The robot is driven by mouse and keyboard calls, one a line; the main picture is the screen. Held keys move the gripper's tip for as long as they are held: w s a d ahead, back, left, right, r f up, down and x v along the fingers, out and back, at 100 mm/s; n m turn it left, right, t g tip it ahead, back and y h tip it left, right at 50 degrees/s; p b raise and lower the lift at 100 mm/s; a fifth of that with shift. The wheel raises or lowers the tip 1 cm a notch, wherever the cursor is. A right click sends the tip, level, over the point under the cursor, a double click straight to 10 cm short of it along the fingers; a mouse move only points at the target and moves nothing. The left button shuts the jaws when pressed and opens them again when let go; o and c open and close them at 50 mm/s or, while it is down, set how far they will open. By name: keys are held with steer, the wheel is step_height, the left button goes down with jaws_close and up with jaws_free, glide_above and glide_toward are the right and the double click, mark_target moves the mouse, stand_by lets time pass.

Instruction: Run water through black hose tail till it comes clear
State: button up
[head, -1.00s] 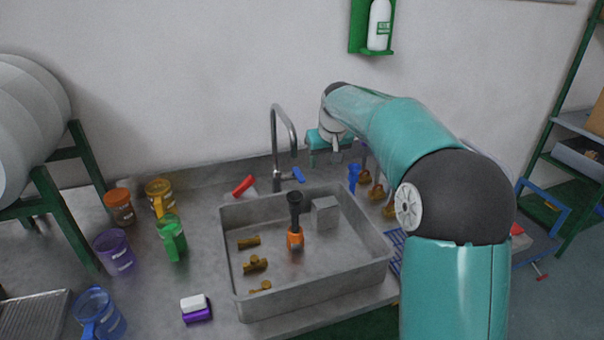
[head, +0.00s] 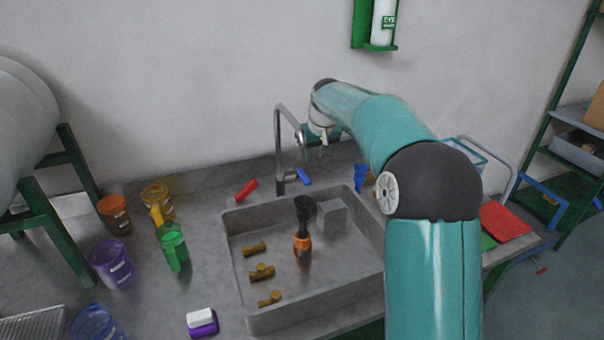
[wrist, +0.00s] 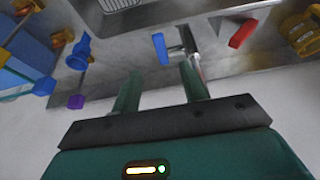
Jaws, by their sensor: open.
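A black hose tail (head: 304,214) with an orange lower part (head: 302,244) stands upright in the grey sink (head: 242,300). A tall metal tap (head: 279,150) rises behind the sink, with a red lever (head: 246,190) on its left and a blue lever (head: 303,177) on its right. I cannot make out any water from the spout. My gripper (wrist: 158,80) is open and empty. In the wrist view the blue lever (wrist: 160,48) lies beyond the gap between its fingers, and the red lever (wrist: 241,34) lies to the right.
Several brass fittings (head: 262,272) and a grey block (head: 331,216) lie in the sink. A purple-and-white sponge (head: 202,322) lies in front. A red board (head: 504,222) is at the right.

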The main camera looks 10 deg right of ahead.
mark_target(306, 180)
steer(key=x, duration=1.2)
steer(key=shift+d, duration=0.1)
jaws_close()
